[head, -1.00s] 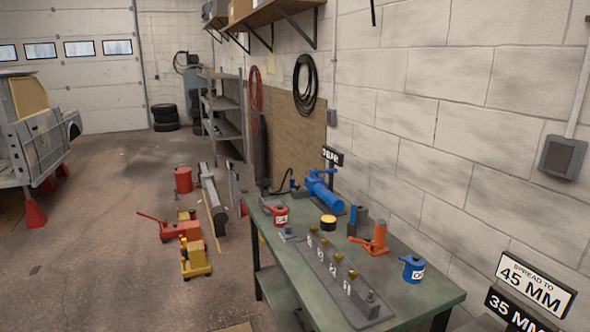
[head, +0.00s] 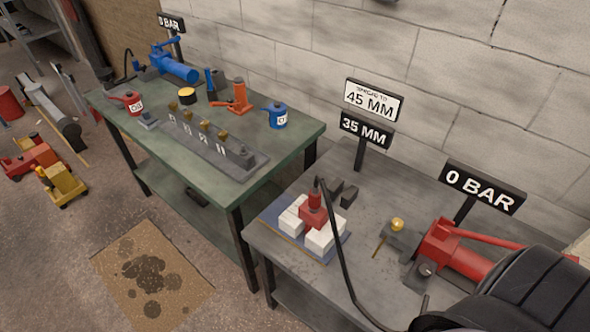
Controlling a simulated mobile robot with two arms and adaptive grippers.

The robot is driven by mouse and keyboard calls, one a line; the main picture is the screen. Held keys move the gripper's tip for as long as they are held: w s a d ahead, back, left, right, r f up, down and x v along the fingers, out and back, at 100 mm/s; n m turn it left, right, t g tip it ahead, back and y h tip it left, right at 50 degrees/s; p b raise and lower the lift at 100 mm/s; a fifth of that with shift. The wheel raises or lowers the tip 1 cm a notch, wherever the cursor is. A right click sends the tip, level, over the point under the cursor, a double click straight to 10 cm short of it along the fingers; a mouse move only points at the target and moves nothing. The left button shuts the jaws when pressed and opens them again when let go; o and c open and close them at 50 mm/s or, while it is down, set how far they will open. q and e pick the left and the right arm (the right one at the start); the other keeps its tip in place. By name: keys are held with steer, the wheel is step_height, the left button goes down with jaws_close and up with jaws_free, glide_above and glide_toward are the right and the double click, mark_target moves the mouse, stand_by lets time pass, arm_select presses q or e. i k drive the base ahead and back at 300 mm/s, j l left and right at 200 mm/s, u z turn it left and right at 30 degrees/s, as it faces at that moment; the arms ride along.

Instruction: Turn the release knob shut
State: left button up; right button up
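A red hand pump (head: 445,250) with a long red lever lies on the near grey table at the right. A small grey round knob (head: 426,268) sits on its front end; I cannot tell how far it is turned. A brass ball-topped part (head: 397,224) stands just left of the pump. I cannot tell for sure which of these is the release knob. A sign (head: 482,187) behind the pump reads 0 BAR. A black part, probably of my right arm, covers the pump's right end. Neither gripper is in view.
A small red ram (head: 313,212) stands among white blocks (head: 320,238) on the near table (head: 290,258); a black hose (head: 345,270) runs forward from it. Signs read 45 MM (head: 370,100) and 35 MM (head: 366,131). A green bench (head: 225,190) holds a blue pump (head: 172,66) and tools.

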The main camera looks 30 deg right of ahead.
mark_target(423, 270)
steer(key=z, duration=2.55)
